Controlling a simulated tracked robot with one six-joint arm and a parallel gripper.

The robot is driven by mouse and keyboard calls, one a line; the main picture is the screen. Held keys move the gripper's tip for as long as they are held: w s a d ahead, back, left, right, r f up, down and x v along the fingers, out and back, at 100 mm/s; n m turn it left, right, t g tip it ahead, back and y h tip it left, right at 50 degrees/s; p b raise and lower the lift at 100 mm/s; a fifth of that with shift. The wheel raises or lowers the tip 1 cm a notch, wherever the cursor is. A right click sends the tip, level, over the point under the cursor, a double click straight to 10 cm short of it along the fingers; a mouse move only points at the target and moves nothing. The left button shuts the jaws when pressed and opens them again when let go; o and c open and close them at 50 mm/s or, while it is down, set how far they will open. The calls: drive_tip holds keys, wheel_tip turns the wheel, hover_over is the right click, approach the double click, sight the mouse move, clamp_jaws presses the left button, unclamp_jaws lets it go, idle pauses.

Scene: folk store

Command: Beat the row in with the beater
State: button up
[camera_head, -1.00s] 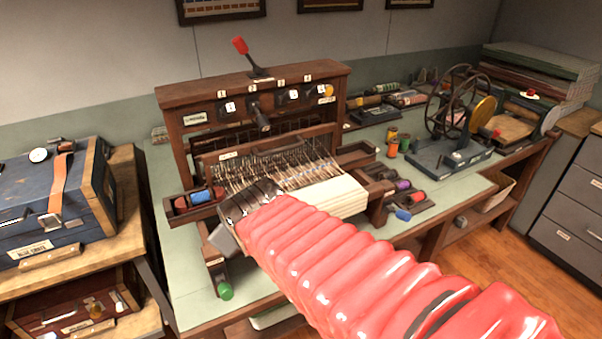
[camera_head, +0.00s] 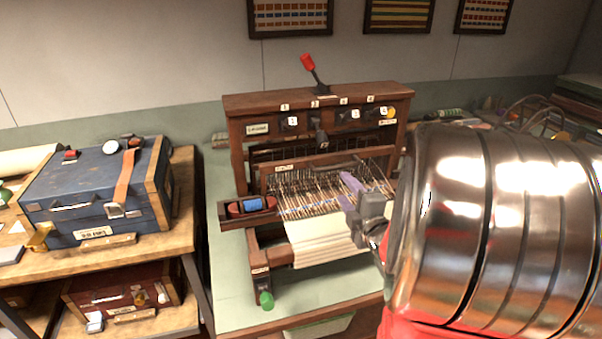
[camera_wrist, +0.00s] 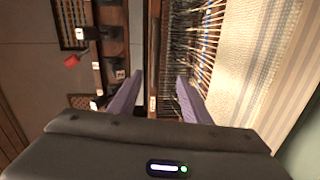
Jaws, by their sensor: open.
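The loom (camera_head: 240,150) is a dark wooden frame on a pale green table, with warp threads (camera_head: 315,195) and cream cloth (camera_head: 318,243) at its front. Its beater (camera_head: 320,160) is a wooden bar across the threads, bearing a small label. My gripper (camera_head: 350,188) is open, with purple fingers at the right part of the threads. In the wrist view my fingers (camera_wrist: 160,76) stand apart on either side of the beater's wooden bar (camera_wrist: 154,60), which appears between them. I cannot tell whether they touch it. My arm hides the loom's right side.
A red-tipped lever (camera_head: 308,64) rises from the loom's top. A shuttle with a blue and red spool (camera_head: 252,205) lies at the loom's left. A green-ended peg (camera_head: 266,299) is in front. A blue case (camera_head: 95,190) stands on the left bench.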

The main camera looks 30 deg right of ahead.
drive_tip(key=shift+s+d+n+t, duration=0.6)
drive_tip(key=shift+s+n+t, duration=0.2)
drive_tip(key=shift+w, duration=0.15)
drive_tip(key=x, duration=0.9)
drive_tip(key=shift+w, duration=0.4)
drive_tip(key=shift+f, duration=0.1)
drive_tip(key=shift+c, duration=0.2)
clamp_jaws()
